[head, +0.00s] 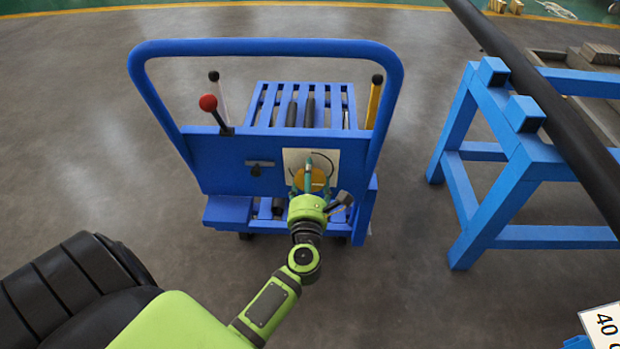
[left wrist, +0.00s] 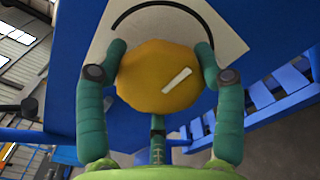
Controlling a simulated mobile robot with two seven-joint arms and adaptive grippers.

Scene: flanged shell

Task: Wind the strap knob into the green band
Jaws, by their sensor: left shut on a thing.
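The strap knob (left wrist: 146,78) is a round orange-yellow knob on the blue cart's panel. It carries a short white mark, slanting up to the right in the left wrist view. Behind it is a white square plate (left wrist: 200,20) with a black arc; the plate also shows in the head view (head: 294,157). My left gripper (left wrist: 161,62) is shut on the knob, with one teal finger on each side. In the head view the fingers and wrist partly cover the knob (head: 314,179). I cannot make out a green band on the plate. My right gripper is not in view.
The blue cart (head: 228,165) has a tall push handle, a red-knobbed lever (head: 209,103) and black-tipped levers around the panel. A blue stand (head: 535,165) bearing a long dark pipe (head: 560,120) is at the right. Grey floor between them is clear.

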